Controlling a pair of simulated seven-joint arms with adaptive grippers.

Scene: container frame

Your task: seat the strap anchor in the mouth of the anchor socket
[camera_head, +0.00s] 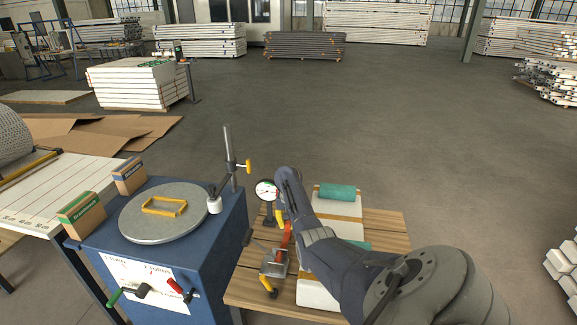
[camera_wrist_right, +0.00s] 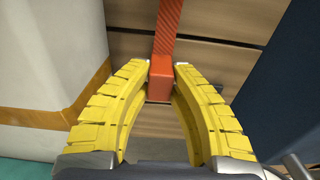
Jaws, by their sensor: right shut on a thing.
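My right gripper (camera_head: 281,220) is over the wooden table in the head view, its wrist partly hiding it. In the right wrist view its yellow fingers (camera_wrist_right: 162,66) are shut on a small orange-red block, the strap anchor (camera_wrist_right: 160,82). An orange strap (camera_wrist_right: 168,30) runs from the block toward the top of that view. In the head view the strap (camera_head: 285,237) hangs below the gripper, close to a grey metal block (camera_head: 272,263). This block may be the anchor socket; its mouth is not clear. I cannot tell whether anchor and block touch. My left gripper is not in view.
A dial gauge (camera_head: 267,190) stands just left of the right gripper. White padded blocks with teal rolls (camera_head: 337,191) lie to its right, partly behind my arm. A blue cabinet (camera_head: 215,255) with a round plate (camera_head: 150,228) and an upright post (camera_head: 229,150) stands left.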

